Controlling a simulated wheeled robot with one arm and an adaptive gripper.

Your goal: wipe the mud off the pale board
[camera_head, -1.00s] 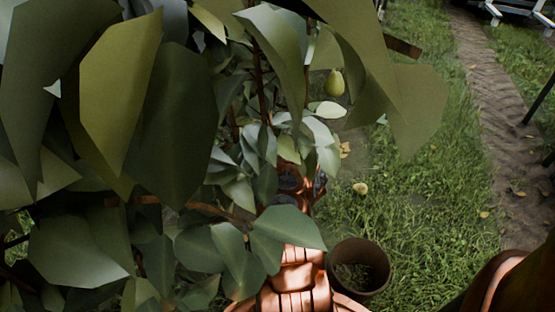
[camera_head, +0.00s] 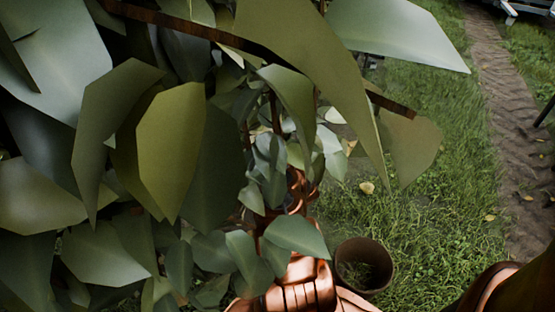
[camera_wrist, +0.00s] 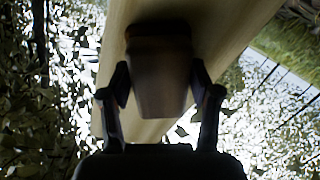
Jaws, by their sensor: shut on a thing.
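The pale board (camera_wrist: 228,35) runs through the upper middle of the wrist view, a long, light, slanting surface. My gripper (camera_wrist: 160,84) is shut on a dark brown block (camera_wrist: 160,60), one finger on each side of it. The block lies in front of the board and hides part of it; I cannot tell whether they touch. I cannot make out clear mud on the visible part of the board. In the head view, leaves hide my gripper and the board cannot be made out.
Large leaves (camera_head: 170,150) fill the left and middle of the head view, with a brown branch (camera_head: 190,28) across the top. A brown bucket (camera_head: 375,262) stands on the grass (camera_head: 420,215). A dirt path (camera_head: 497,95) runs along the right.

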